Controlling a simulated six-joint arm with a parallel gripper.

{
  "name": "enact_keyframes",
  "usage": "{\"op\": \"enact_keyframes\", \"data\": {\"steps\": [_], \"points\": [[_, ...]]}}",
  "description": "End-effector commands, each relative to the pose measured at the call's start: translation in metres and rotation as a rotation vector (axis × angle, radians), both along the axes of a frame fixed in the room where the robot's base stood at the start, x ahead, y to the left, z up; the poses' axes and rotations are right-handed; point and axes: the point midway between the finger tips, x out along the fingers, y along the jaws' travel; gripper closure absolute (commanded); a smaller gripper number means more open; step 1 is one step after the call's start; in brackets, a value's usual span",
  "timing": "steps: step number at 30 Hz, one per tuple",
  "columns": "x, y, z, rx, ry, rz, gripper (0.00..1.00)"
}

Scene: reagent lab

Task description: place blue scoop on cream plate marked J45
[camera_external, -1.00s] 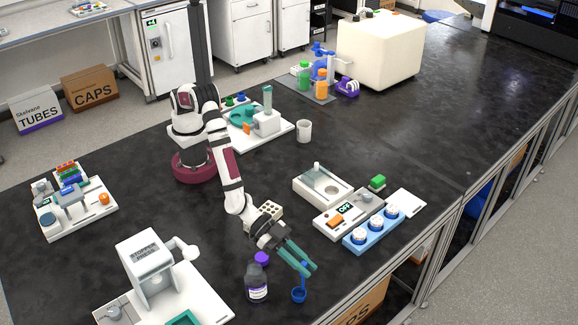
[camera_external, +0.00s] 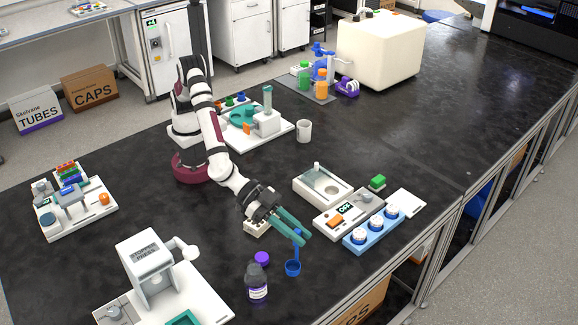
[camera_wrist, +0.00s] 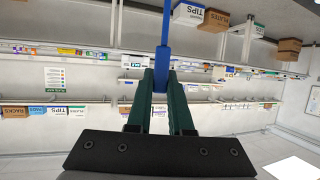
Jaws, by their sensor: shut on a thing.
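The blue scoop (camera_external: 293,268) hangs with its cup down, below the teal fingers of my gripper (camera_external: 304,238). My gripper is shut on the scoop's handle. In the wrist view the blue handle (camera_wrist: 162,60) stands between the green fingers (camera_wrist: 161,85) and runs past their tips; the cup is not in that view. A flat pale plate (camera_external: 407,203) lies at the right, beyond the blue tray. No J45 marking can be read on it, so I cannot tell if it is the cream plate.
A purple-labelled bottle (camera_external: 257,284) stands left of the scoop, with a purple cap (camera_external: 262,258) near it. The bench's front edge is near.

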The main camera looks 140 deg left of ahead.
Motion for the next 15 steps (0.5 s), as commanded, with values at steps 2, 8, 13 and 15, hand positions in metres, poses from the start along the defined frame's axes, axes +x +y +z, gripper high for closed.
{"op": "enact_keyframes", "data": {"steps": [2,8,13,15], "points": [[-0.019,-0.012,0.011,-0.003,-0.002,0.07,1.0],[-0.102,-0.022,0.027,0.0,0.002,0.345,1.0],[-0.197,-0.017,0.03,0.003,0.004,0.595,1.0],[-0.236,-0.013,0.03,0.002,0.003,0.692,1.0]]}}
